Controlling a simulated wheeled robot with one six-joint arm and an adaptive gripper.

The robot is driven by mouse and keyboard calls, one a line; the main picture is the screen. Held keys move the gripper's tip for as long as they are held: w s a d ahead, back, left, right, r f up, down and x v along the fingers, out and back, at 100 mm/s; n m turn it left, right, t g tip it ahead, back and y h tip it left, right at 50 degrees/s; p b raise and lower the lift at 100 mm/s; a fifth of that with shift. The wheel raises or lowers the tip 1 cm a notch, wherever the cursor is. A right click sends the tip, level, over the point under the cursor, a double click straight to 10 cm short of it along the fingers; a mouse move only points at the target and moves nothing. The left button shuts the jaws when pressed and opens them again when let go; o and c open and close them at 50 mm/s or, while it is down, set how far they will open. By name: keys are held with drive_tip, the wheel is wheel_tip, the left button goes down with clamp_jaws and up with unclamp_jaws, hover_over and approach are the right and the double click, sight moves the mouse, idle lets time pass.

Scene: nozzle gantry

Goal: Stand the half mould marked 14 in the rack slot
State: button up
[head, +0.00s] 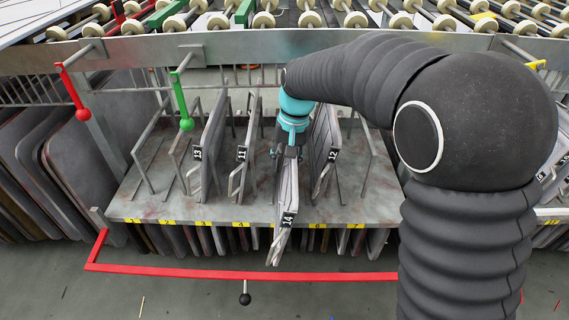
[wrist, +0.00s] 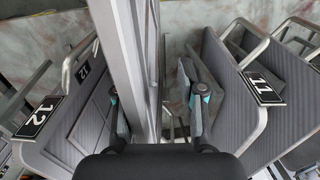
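The half mould marked 14 (head: 286,222) is a thin grey plate in the middle of the rack (head: 150,207). It leans, and its near end juts out past the rack's front edge, around the yellow labels 5 and 6. My gripper (head: 289,154) is over its rear part. In the wrist view the plate (wrist: 130,60) passes between the fingers of my gripper (wrist: 160,105). The left finger is close against or beside it; a gap shows between the plate and the right finger. The fingers look open. The plate's lower rear part is hidden.
Mould 12 (head: 328,145) stands close on the right, mould 11 (head: 247,145) on the left, mould 13 (head: 208,145) farther left. Wire slot frames (head: 145,150) at the left are empty. A red rail (head: 200,272) runs along the front. A roller conveyor (head: 260,22) lies behind.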

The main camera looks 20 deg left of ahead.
drive_tip(key=r, duration=0.3)
drive_tip(key=d+r, duration=0.1)
drive_tip(key=r, duration=0.6)
drive_tip(key=shift+w+d+r, duration=0.2)
drive_tip(key=shift+r, duration=0.3)
drive_tip(key=shift+d, duration=0.2)
drive_tip(key=s+d+r+m+t, duration=0.1)
drive_tip(key=s+d+t, duration=0.1)
drive_tip(key=s+d, duration=0.7)
drive_tip(key=s+d+r+m+t, duration=0.15)
drive_tip(key=s+d, duration=0.35)
drive_tip(key=d, duration=0.9)
drive_tip(key=s+d+f+t+h, duration=0.1)
drive_tip(key=s+d+f+t, duration=0.1)
drive_tip(key=s+d+f, duration=0.3)
drive_tip(key=s, duration=0.3)
drive_tip(key=shift+d+h, duration=0.3)
drive_tip(key=shift+d+m+t, duration=0.15)
drive_tip(key=shift+m+t, duration=0.1)
